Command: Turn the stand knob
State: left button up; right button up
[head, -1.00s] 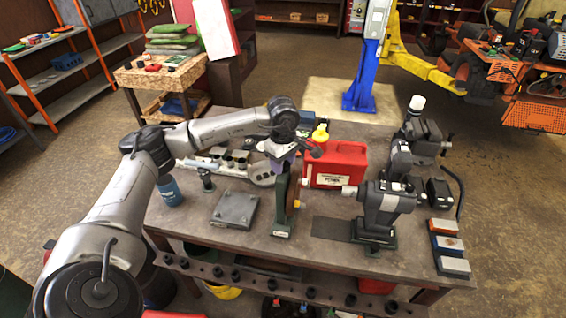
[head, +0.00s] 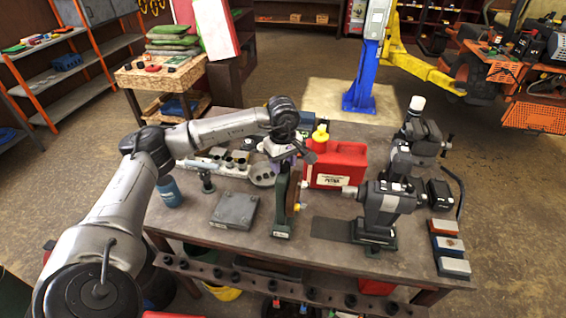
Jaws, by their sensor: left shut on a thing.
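My left gripper (head: 285,160) comes down over the top of the stand from my arm at the left. Its jaws are shut on the stand knob at the upright's upper end. The gripper hides the knob, so its exact turn cannot be seen. My right gripper is not in view.
A red fuel can (head: 338,165) with a yellow cap stands close behind and right of the stand. A grey machine (head: 385,207) stands at the right. A flat grey plate (head: 235,210) lies left of the stand, and a blue bottle (head: 169,191) stands at the bench's left edge.

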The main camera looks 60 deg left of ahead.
aim_at(283, 164)
pick_arm(q)
jog(key=o, duration=0.9)
jog(key=shift+r+p, duration=0.55)
jog(key=shift+r, duration=6.35)
